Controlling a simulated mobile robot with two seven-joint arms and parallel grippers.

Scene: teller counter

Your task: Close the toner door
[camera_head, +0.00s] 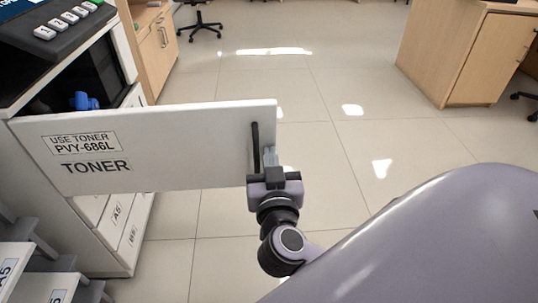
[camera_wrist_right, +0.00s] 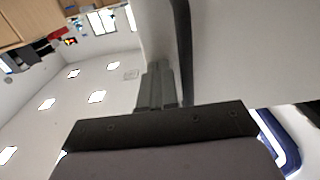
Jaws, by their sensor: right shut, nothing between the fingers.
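The toner door (camera_head: 190,155) is a white panel marked "TONER" and "PVY-686L". In the head view it stands open, swung out to the right from the printer (camera_head: 20,115). A dark vertical handle (camera_head: 255,148) is near its free right edge. My right gripper (camera_head: 269,160) is at that edge, just right of the handle, with its fingers shut and empty. In the right wrist view the shut fingers (camera_wrist_right: 157,85) are close beside the door (camera_wrist_right: 250,55) and its dark handle (camera_wrist_right: 184,50); I cannot tell whether they touch. My left gripper is out of view.
Inside the printer's dark opening is a blue part (camera_head: 84,101). Paper drawers (camera_head: 115,225) are below, and a stepped rack (camera_head: 35,270) is at lower left. A wooden cabinet (camera_head: 455,55) stands at upper right. The tiled floor (camera_head: 330,110) beyond the door is clear.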

